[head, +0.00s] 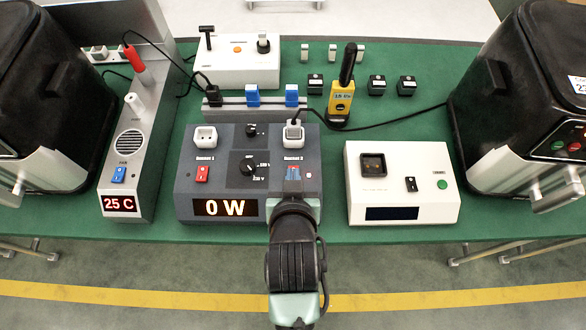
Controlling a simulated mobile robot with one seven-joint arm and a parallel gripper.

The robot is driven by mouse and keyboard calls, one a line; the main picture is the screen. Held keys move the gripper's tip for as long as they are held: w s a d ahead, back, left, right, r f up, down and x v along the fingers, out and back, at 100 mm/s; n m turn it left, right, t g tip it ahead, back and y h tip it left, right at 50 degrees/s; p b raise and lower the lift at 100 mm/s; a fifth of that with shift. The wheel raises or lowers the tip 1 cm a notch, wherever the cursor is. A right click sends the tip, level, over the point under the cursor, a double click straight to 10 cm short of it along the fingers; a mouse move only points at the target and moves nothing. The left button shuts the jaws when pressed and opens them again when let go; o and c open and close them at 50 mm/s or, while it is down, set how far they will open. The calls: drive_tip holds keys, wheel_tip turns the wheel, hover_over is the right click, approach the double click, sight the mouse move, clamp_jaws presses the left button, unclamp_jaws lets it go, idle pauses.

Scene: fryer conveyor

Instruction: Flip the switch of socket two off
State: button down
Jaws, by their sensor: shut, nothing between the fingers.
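The dark grey socket box (225,175) stands at the centre of the green table, its display reading "0 W". My gripper (293,174) is over the area below the socket two label, fingers shut and empty. The red switch of socket one (202,173) shows clearly at the left.
A white device (402,207) stands close on the right, a grey soldering-type station (130,170) on the left. A yellow tester (341,100) stands behind. A black cable (395,121) runs right. Black fryers (45,95) (530,70) flank the table.

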drive_tip(key=x, duration=0.4)
drive_tip(key=shift+w+f, duration=0.15)
drive_tip(key=shift+w, duration=0.15)
wheel_tip(320, 180, down, 3)
drive_tip(key=shift+w+r, duration=0.15)
drive_tip(key=shift+r, duration=0.1)
drive_tip(key=shift+w+f, duration=0.1)
drive_tip(key=shift+f, duration=0.7)
drive_tip(key=shift+r+p, duration=0.1)
drive_tip(key=shift+p, duration=0.45)
drive_tip(key=shift+w+f+g, duration=0.1)
drive_tip(key=shift+f+g, duration=0.15)
drive_tip(key=shift+g, duration=0.05)
drive_tip(key=shift+w, duration=0.1)
drive_tip(key=shift+w+r, duration=0.25)
drive_tip(key=shift+w, duration=0.4)
drive_tip(key=shift+r, duration=0.1)
